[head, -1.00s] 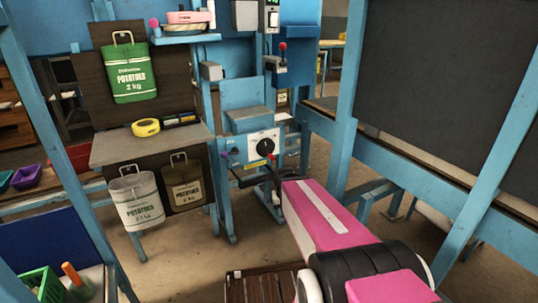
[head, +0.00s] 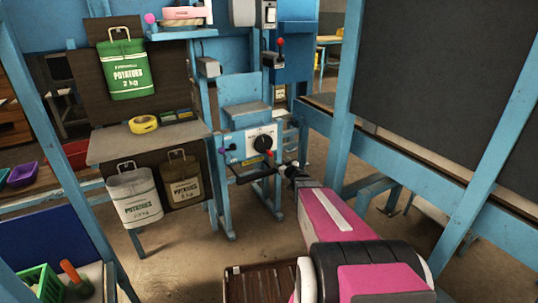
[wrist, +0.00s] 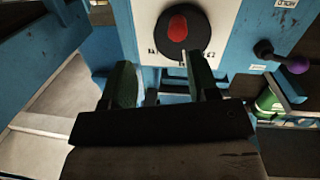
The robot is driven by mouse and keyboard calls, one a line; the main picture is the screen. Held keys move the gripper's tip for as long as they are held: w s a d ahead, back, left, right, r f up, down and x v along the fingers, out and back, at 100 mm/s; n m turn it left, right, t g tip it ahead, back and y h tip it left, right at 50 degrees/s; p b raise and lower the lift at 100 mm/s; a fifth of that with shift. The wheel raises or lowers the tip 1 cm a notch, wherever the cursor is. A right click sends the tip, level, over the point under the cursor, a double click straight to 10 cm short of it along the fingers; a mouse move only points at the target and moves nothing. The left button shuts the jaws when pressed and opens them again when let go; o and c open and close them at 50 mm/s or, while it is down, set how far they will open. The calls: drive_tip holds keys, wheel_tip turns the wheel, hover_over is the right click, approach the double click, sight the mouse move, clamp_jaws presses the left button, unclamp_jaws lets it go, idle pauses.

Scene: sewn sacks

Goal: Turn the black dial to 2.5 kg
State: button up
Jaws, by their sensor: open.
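The black dial (head: 263,143) sits on a white plate on the blue machine in the head view. In the wrist view the dial (wrist: 180,44) is at the top centre, with a red oval piece (wrist: 178,28) showing over its face. Small dark marks line the white plate near the dial, too small to read. My gripper (wrist: 162,82) is open and empty, its two green fingers apart and pointing toward the dial without visibly gripping it. In the head view my gripper (head: 289,170) is small and dark, below and right of the dial. The dial's setting cannot be read.
A purple knob (wrist: 296,64) on a black stem stands beside the plate in the wrist view. A black bar (head: 252,174) juts out below the dial. A red-topped lever (head: 280,46) is above. Potato sacks (head: 134,198) hang left, near a shelf (head: 118,146) with yellow tape.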

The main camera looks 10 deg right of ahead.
sight(272, 155)
drive_tip(key=w+a+y, duration=0.1)
drive_tip(key=w, duration=0.2)
drive_tip(key=w+a+n, duration=0.1)
drive_tip(key=w+a, duration=0.1)
drive_tip(key=w, duration=0.2)
drive_tip(key=w+a+y, duration=0.1)
drive_tip(key=w+a, duration=0.1)
drive_tip(key=w, duration=0.1)
drive_tip(key=shift+w+n+y, duration=0.2)
drive_tip(key=shift+n+y, duration=0.1)
drive_tip(key=shift+c, duration=0.3)
drive_tip(key=c, duration=0.9)
